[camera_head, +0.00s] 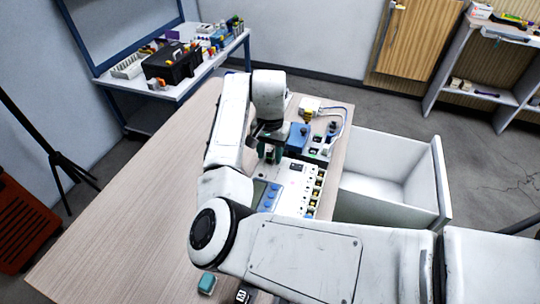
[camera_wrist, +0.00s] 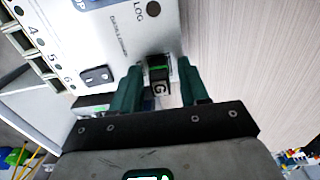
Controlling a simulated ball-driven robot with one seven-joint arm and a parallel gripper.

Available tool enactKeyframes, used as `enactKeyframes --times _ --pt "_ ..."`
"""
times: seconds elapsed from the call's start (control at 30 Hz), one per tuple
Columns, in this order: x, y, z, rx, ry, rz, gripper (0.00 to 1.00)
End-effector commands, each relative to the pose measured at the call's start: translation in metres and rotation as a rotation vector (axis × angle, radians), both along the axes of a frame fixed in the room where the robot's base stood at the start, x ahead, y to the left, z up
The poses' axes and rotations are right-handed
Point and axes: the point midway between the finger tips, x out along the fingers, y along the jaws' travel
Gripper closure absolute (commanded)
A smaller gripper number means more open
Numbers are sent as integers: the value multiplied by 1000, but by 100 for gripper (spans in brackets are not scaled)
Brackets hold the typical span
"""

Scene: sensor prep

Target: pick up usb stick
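In the head view my gripper (camera_head: 269,154) is low beside the white data logger (camera_head: 268,194) on the table. The stick cannot be made out there.
The wooden table (camera_head: 130,200) is clear to the left. A blue box (camera_head: 297,136) and wired parts stand behind the logger. A small teal block (camera_head: 207,283) and a black piece marked "M" (camera_head: 243,295) lie near my arm. An open white drawer (camera_head: 385,214) is at right.

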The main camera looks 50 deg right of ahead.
Motion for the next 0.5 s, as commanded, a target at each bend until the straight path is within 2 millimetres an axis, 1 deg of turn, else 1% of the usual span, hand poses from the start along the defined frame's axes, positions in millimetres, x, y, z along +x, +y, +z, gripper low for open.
enactKeyframes --times 0.03,0.07,0.43,0.5 --pt "0 0 0 0 0 0 61" --pt "0 0 0 0 0 0 64" --pt "0 0 1 0 0 0 99" --pt "0 0 1 0 0 0 100"
